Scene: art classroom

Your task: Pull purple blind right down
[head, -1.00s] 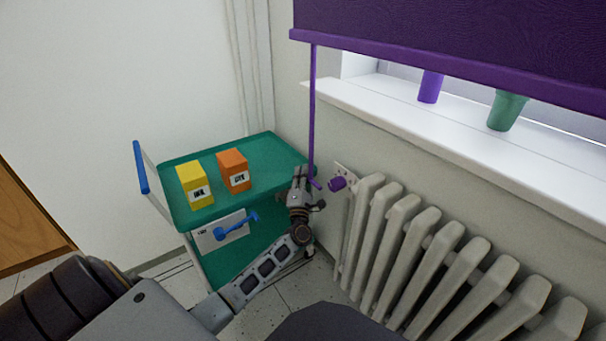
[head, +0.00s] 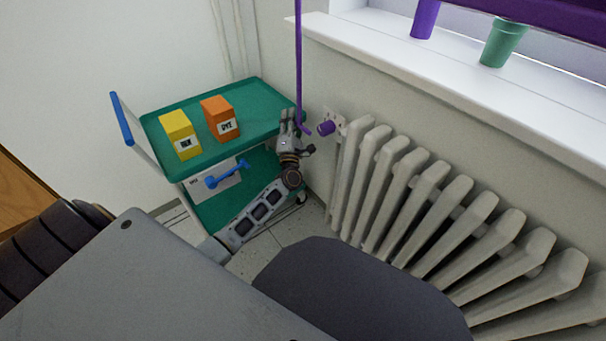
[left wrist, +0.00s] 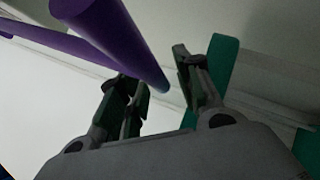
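The purple blind (head: 545,18) hangs at the top right of the head view; only its lower part shows. Its purple pull rod (head: 298,60) hangs down beside the window and ends in a small hook by my left gripper (head: 290,115). In the left wrist view my left gripper (left wrist: 158,75) has its fingers apart. The purple rod (left wrist: 125,45) runs from the upper left, and its end appears between the fingertips in the picture; I see no finger closed on it. A second purple piece (left wrist: 45,38) shows at the upper left. My right gripper is not in view.
A green cart (head: 255,95) stands left of my gripper, with a yellow box (head: 180,133) and an orange box (head: 220,118) on top. A white radiator (head: 400,190) with a purple knob (head: 326,128) is to the right. Pots (head: 503,45) stand on the white sill (head: 400,50).

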